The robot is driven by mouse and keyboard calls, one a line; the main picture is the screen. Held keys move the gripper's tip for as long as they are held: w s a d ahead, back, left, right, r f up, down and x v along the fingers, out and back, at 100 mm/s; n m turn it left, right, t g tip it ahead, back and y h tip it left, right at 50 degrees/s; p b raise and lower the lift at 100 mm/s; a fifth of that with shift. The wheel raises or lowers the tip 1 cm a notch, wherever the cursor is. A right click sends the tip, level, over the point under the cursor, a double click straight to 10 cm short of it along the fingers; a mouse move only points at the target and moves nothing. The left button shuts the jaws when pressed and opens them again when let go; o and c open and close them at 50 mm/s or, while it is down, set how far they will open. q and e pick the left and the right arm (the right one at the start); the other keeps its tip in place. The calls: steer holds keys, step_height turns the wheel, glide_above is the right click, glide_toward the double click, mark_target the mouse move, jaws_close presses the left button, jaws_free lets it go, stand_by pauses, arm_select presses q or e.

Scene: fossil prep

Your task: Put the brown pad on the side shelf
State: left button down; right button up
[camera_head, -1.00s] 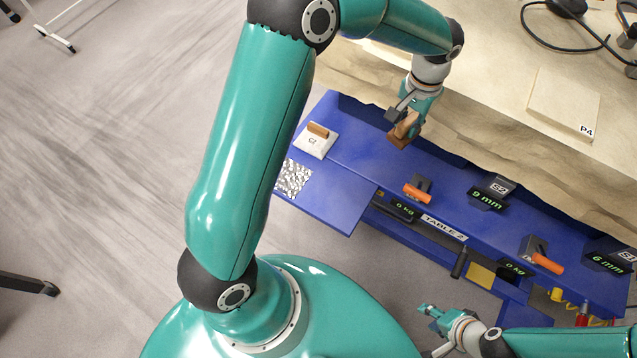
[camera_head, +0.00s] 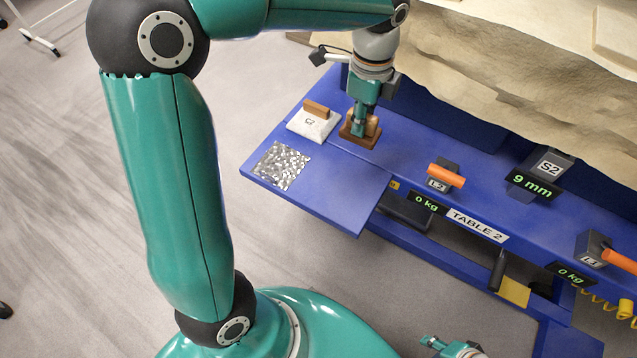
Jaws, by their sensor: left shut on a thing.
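The brown pad (camera_head: 352,139) has a flat base and a lighter tan upright part. My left gripper (camera_head: 361,124) is shut on it from above and hides part of it. The pad is level over the blue bench, just right of the white C2 block; I cannot tell whether it touches the surface. The blue side shelf (camera_head: 335,193) juts out at the bench's left end, in front of and below the pad in the picture. My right gripper (camera_head: 432,343) shows only in part at the bottom edge, and its jaw state is unclear.
The white C2 block (camera_head: 312,125) with a brown handle stands behind a speckled patch (camera_head: 281,165) on the left. The shelf right of the patch is bare.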

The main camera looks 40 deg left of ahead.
arm_select(q)
steer(key=shift+s+a+f, duration=0.1)
steer(key=shift+s+f, duration=0.05)
steer(key=shift+f, duration=0.3)
step_height(320, 180, down, 20)
steer(key=b, duration=0.4)
steer(key=shift+r, duration=0.3)
steer(key=c, duration=1)
jaws_free()
